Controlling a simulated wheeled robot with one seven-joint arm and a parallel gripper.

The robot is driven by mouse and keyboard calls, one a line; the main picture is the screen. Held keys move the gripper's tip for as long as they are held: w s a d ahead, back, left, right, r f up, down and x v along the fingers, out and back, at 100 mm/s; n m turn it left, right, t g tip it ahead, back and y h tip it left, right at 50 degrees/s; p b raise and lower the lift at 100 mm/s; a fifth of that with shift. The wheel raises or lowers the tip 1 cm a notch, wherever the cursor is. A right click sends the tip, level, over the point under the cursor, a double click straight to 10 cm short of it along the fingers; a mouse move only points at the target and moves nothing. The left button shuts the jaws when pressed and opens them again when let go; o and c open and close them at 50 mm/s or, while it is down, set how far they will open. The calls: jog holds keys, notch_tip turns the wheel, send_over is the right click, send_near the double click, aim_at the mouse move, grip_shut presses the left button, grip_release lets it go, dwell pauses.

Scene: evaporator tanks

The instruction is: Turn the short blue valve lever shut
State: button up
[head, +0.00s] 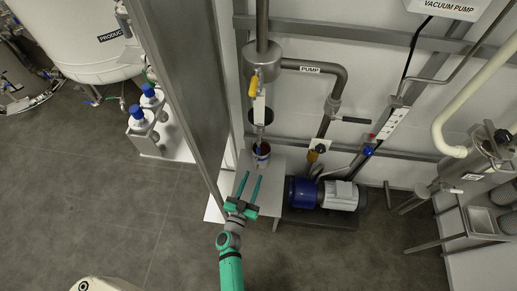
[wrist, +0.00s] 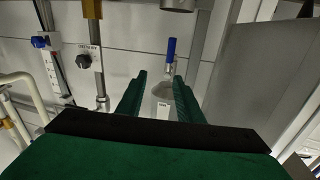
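The short blue lever (wrist: 171,50) shows in the wrist view as an upright blue bar on a small metal stem, just beyond my fingertips. My gripper (head: 250,176) is open in the head view, with two green fingers pointing at the metal pipework and the small cup below it. In the wrist view my gripper (wrist: 160,77) has its fingers apart, with nothing held. The lever looks clear of both fingers. In the head view a blue patch (head: 263,158) shows at the small cup; I cannot tell whether it is this lever.
A vertical metal post (head: 180,95) stands left of my arm. A blue and white pump (head: 340,195) sits to the right. Another small blue handle (head: 367,151) is on the pipe above it. A yellow handle (head: 253,88) is higher up.

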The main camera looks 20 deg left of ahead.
send_near(258, 151)
jog(key=w, duration=1.1)
jog(key=shift+a+r, duration=0.15)
jog(key=shift+r, duration=0.15)
grip_shut()
